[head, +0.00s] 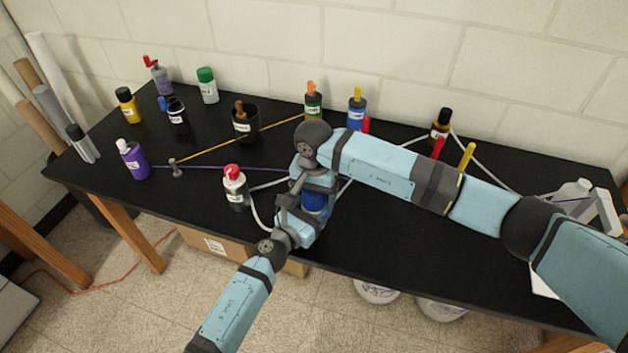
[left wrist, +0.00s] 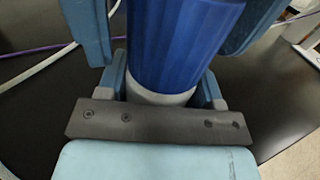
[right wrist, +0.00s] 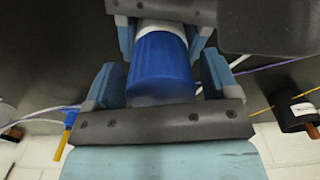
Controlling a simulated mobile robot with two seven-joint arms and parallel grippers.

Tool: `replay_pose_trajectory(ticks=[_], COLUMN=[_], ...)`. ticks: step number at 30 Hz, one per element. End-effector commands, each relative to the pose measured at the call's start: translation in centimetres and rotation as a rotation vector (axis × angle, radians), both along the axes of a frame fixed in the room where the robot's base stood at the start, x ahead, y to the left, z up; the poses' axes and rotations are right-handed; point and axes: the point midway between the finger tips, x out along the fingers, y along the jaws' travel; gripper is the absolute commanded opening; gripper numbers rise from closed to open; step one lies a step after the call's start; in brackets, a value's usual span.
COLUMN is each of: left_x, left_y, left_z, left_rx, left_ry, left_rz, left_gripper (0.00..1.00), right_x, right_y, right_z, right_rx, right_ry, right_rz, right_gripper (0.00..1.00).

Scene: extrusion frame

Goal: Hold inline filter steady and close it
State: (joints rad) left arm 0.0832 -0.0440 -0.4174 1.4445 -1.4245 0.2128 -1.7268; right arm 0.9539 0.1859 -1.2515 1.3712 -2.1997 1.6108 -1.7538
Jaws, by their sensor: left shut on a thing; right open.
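The inline filter (head: 314,201) has a blue body and shows between my two grippers near the table's front edge. In the left wrist view its ribbed blue body (left wrist: 180,45) stands between the fingers of my left gripper (left wrist: 165,40), which is shut on it; a pale grey ring shows below. That gripper is open around the blue end, with gaps at the sides. My arms hide much of the filter in the head view.
A white bottle with red cap (head: 236,188) stands close left of the grippers. White hoses (head: 262,215) run beside the filter. Purple and yellow cords (head: 220,144) cross the black table (head: 190,220).

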Motion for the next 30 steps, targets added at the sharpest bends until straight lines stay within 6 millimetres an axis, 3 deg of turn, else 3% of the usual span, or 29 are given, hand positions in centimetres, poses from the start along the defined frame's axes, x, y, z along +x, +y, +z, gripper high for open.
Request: replay_pose_trajectory(ticks=[13, 18, 20, 26, 30], left_x=[0.0, 0.0, 0.0, 0.01, 0.01], left_y=[0.0, 0.0, 0.0, 0.01, 0.02], left_z=[0.0, 0.0, 0.0, 0.0, -0.01], left_rx=[0.0, 0.0, 0.0, 0.0, 0.0], left_ry=[0.0, 0.0, 0.0, 0.0, 0.0], left_rz=[0.0, 0.0, 0.0, 0.0, 0.0], left_gripper=[0.0, 0.0, 0.0, 0.0, 0.0], right_x=[0.01, 0.01, 0.01, 0.05, 0.08], right_y=[0.03, 0.03, 0.03, -0.01, -0.06], right_z=[-1.06, -1.05, -1.04, -1.01, -1.02], right_rx=[0.001, 0.001, 0.001, 0.001, -0.001], right_ry=[0.0, 0.0, 0.0, -0.001, -0.002], right_rz=[0.001, 0.001, 0.0, -0.104, -0.371], right_gripper=[0.8, 0.41, 0.31, 0.31, 0.31])
